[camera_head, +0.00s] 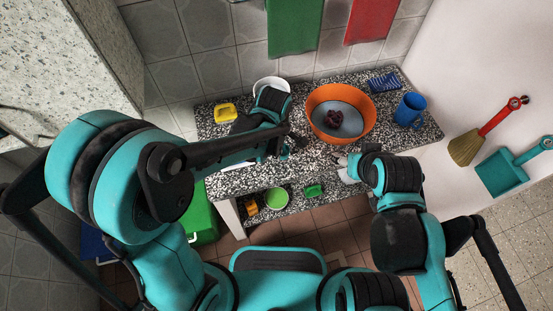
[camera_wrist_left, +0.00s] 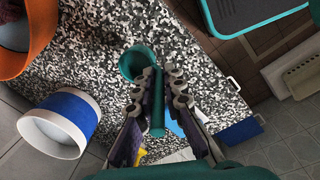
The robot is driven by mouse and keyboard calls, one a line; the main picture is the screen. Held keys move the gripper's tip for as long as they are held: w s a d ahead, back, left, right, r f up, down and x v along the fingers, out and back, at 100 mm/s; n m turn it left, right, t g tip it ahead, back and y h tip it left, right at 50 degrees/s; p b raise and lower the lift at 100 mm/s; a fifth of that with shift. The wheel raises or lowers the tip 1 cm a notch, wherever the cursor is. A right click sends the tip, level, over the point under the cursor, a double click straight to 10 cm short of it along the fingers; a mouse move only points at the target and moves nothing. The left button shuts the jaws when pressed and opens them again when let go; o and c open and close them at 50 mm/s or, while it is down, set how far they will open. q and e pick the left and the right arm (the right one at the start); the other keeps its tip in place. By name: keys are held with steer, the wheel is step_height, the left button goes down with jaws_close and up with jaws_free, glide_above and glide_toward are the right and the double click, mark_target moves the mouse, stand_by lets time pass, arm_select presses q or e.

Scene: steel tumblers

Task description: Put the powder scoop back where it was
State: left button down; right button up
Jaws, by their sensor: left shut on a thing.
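The powder scoop (camera_wrist_left: 137,62) is dark green, with a round cup and a straight handle. In the left wrist view its handle lies between the fingers of my left gripper (camera_wrist_left: 157,88), which is shut on it. The cup points away from the wrist, over the speckled counter (camera_wrist_left: 105,40). In the head view my left gripper (camera_head: 288,143) is above the counter's front left part, and my arm hides most of the scoop. My right gripper (camera_head: 345,168) is low at the counter's front edge; its fingers are too small to read.
An orange bowl (camera_head: 313,101) with dark contents stands mid-counter. A white tub (camera_head: 262,82) with a blue band (camera_wrist_left: 84,106) stands behind my left gripper. A yellow item (camera_head: 226,112) is at left, a blue mug (camera_head: 408,108) and blue brush (camera_head: 383,82) at right. A lower shelf holds a green bowl (camera_head: 276,198).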

arm_select(q)
step_height(320, 180, down, 4)
steer(key=shift+a+f+b, duration=0.1)
steer(key=shift+f+b, duration=0.1)
steer(key=shift+b, duration=0.9)
steer(key=shift+r, duration=0.15)
steer(key=c, duration=2)
jaws_free()
steer(key=shift+f, duration=0.2)
steer(key=shift+c, duration=0.2)
steer(key=o, duration=0.4)
steer(key=shift+r, duration=0.15)
